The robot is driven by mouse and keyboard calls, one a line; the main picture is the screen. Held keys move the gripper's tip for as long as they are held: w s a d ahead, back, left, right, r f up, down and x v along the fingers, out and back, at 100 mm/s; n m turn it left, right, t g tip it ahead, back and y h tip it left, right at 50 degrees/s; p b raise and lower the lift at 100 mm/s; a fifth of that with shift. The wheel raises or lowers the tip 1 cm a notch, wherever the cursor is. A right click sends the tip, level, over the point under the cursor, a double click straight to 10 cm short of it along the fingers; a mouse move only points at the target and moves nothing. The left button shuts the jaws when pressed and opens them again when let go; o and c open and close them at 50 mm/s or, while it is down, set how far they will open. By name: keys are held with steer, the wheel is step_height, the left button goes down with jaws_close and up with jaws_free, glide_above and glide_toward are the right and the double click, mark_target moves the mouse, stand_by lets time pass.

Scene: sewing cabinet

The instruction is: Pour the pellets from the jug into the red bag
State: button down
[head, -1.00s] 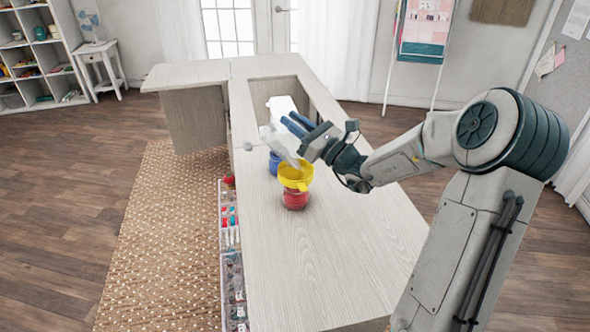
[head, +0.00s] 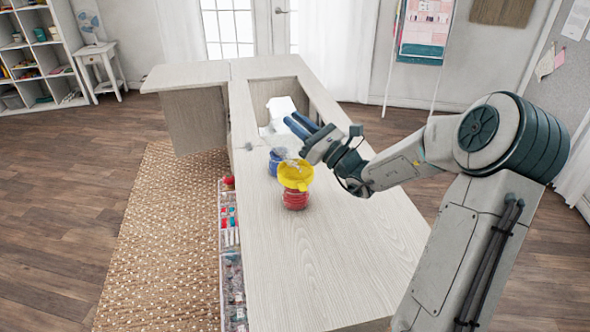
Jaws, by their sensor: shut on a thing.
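My gripper (head: 298,122) is shut on the pale, see-through jug (head: 274,134), which is tilted above the bench. The gripper's blue fingers and wrist hide part of the jug. The red bag (head: 295,201) stands upright on the bench, with a yellow funnel (head: 296,179) on top of it. The jug's low end is close to the funnel's back rim; I cannot tell whether they touch. Single pellets are too small to make out.
A blue bag (head: 274,166) stands just behind the red one. A white object (head: 283,105) sits in the cabinet's opening. Trays of small supplies (head: 232,270) run along the bench's left side. The front of the bench top (head: 320,265) is clear.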

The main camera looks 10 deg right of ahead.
mark_target(279, 120)
steer(key=w+a+g+h+p, duration=0.1)
steer(key=p, duration=0.1)
steer(key=w+a+r+g+h+p, duration=0.1)
steer(key=p, duration=0.2)
steer(key=w+a+g+h+p, duration=0.1)
steer(key=w+p, duration=0.1)
steer(key=p, duration=0.1)
steer(key=shift+a+r+g, duration=0.3)
steer(key=shift+r, duration=0.1)
steer(key=shift+w+a+f+h+p, duration=0.1)
steer(key=shift+w+f+h+p, duration=0.1)
steer(key=shift+f+h+p, duration=0.15)
steer(key=shift+f, duration=0.35)
steer(key=w+a+g+p, duration=0.1)
steer(key=p, duration=0.1)
steer(key=shift+h+p, duration=0.3)
steer(key=shift+h, duration=0.05)
steer(key=p, duration=0.2)
steer(key=w+a+g+h+p, duration=0.1)
steer(key=p, duration=0.2)
steer(key=shift+w+r+g, duration=0.15)
steer(key=shift+w+g, duration=0.05)
steer(key=shift+g, duration=0.1)
steer(key=w+a+f+g+h+p, duration=0.1)
steer(key=p, duration=0.4)
steer(key=shift+w+a+f+g+h, duration=0.2)
steer(key=shift+g+h, duration=0.1)
steer(key=shift+g, duration=0.1)
